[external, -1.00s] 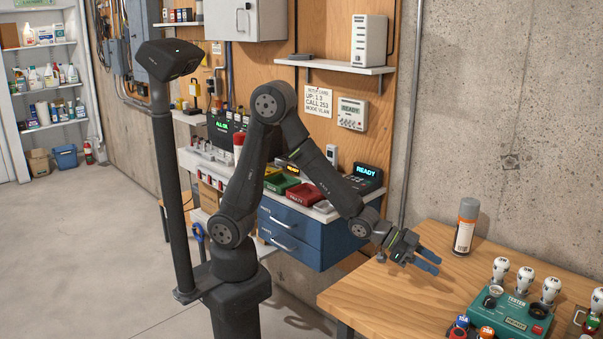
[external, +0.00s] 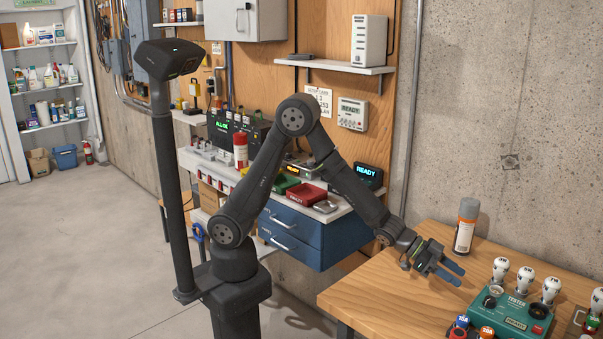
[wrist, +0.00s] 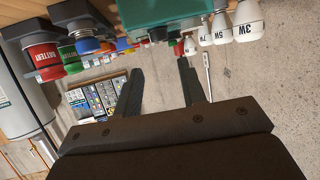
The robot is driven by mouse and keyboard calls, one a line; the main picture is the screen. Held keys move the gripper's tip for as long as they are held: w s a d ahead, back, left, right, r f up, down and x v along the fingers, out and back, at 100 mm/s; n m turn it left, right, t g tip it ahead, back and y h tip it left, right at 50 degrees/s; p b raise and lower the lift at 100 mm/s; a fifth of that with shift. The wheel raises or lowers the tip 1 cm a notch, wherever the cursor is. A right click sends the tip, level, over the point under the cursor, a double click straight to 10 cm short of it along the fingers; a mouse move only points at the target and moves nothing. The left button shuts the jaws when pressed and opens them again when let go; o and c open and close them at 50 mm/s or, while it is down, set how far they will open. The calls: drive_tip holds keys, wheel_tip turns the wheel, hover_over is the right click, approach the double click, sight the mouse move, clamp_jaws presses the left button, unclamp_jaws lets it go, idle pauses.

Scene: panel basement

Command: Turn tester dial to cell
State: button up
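The green tester (external: 510,317) sits on the wooden table at the lower right in the external view. Its label reads TESTER and a small display reads READY. Two dark round parts show on its top, one at the left (external: 490,301) and one at the right (external: 538,311); I cannot tell which way a dial points. My gripper (external: 451,274) is above the table, left of the tester and apart from it. Its fingers are spread with nothing between them. In the wrist view the fingers (wrist: 160,85) are apart, and the tester's green body (wrist: 165,12) shows at the top edge.
White bulbs (external: 549,290) stand along the tester's back. A spray can (external: 466,226) stands behind my gripper. Blue and orange knob-like items (external: 461,322) are at the tester's front left. The table's left part (external: 370,300) is clear. Red and green cylinders (wrist: 42,58) show in the wrist view.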

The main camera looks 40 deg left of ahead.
sight(490, 299)
drive_tip(key=x, duration=1)
drive_tip(key=shift+d, duration=0.25)
drive_tip(key=c, duration=0.7)
drive_tip(key=shift+n+t, duration=0.6)
drive_tip(key=shift+t, duration=0.1)
drive_tip(key=o, duration=0.7)
drive_tip(key=v, duration=1.7)
drive_tip(key=shift+s+r, duration=0.15)
drive_tip(key=shift+r, duration=0.1)
